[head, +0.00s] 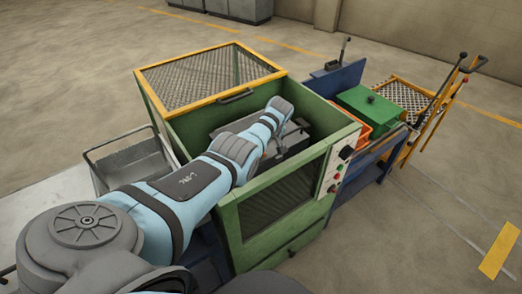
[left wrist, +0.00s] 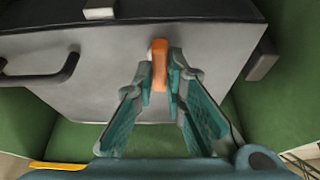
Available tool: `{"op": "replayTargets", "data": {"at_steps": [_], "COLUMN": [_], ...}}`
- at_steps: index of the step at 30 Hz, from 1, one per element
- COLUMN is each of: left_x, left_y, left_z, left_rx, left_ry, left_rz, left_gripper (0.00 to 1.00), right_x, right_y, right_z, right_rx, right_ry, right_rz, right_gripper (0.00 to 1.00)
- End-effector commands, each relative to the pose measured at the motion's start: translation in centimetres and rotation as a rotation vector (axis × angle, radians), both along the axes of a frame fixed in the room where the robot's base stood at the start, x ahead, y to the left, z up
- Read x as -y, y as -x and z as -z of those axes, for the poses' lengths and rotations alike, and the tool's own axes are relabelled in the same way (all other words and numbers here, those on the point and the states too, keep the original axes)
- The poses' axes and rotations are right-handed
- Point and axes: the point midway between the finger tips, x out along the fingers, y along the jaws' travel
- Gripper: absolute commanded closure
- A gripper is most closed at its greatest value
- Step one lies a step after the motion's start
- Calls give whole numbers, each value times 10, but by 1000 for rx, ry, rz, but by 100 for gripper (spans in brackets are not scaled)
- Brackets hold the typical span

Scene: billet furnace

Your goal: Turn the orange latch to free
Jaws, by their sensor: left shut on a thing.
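The orange latch (left wrist: 159,52) is a short bar standing on the front of a grey metal box (left wrist: 110,75) in the left wrist view. It points up and down in that picture. My left gripper (left wrist: 160,80) has a teal finger on each side of the latch's lower part and is shut on it. In the head view my left arm reaches into the open green cabinet (head: 308,205), where the grey box (head: 297,136) is partly visible. The latch is hidden there behind my arm. My right gripper is in neither view.
A dark bar handle (left wrist: 45,72) is left of the latch on the box. Green cabinet walls surround the box closely. A wire basket (head: 130,160) stands left; a green-lidded box (head: 371,108) and orange bin (head: 358,133) stand right.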

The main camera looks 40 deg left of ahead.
Motion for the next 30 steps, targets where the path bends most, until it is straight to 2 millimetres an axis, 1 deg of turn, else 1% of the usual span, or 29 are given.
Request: {"op": "replayTargets", "data": {"at_steps": [1,5,18,19,21,22,30], "left_x": [0,0,0,0,0,0,0], "left_y": [-1,-1,0,0,0,0,0], "left_z": [1,1,-1,-1,0,0,0], "left_rx": [2,1,1,1,1,1,0], "left_ry": [1,1,1,2,2,2,1], "left_rz": [-12,-35,-45,-45,-45,-45,-44], "left_gripper": [100,100,100,84,72,68,68], "right_x": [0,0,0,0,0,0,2], "right_y": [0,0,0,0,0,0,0], "right_z": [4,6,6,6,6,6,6], "right_rx": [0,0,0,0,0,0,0], "right_ry": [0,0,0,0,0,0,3], "right_rz": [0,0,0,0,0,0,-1], "right_gripper": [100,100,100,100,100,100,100]}}
